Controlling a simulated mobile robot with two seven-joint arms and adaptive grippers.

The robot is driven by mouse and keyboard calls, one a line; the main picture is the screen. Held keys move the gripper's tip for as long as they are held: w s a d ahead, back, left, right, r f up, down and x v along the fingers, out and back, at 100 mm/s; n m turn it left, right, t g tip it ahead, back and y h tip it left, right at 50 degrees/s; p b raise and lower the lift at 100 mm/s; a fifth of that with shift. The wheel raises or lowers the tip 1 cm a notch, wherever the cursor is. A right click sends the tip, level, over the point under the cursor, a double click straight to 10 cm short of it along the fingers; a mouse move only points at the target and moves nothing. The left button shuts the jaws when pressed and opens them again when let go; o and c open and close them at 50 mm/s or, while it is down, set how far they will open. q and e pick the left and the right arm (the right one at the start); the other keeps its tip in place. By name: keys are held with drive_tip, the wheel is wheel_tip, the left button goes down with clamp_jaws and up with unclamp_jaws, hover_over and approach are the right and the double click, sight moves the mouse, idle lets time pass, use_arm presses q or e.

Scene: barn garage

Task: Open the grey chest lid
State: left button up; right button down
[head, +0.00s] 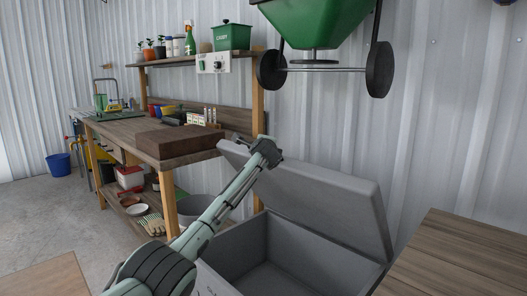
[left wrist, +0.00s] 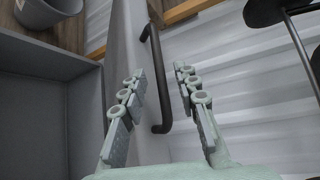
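The grey chest (head: 243,243) stands against the metal wall, and its interior looks empty in the head view. Its thick grey lid (head: 330,195) is raised, tilted up toward the wall. My left gripper (head: 268,152) is at the lid's upper edge, near its left end. In the left wrist view my left gripper (left wrist: 158,72) is open, its two fingers apart on either side of a dark bar handle (left wrist: 156,90) on the lid. Whether a finger touches the handle I cannot tell. My right gripper is not in view.
A wooden workbench (head: 125,129) with a brown block (head: 178,142) stands left of the chest. A green spreader (head: 315,22) with black wheels hangs above the lid. A wooden surface (head: 460,255) is close on the right. A grey bucket (head: 200,208) stands behind my arm.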

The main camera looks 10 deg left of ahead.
use_arm(q)
drive_tip(key=v, duration=0.9)
drive_tip(key=shift+s, duration=0.3)
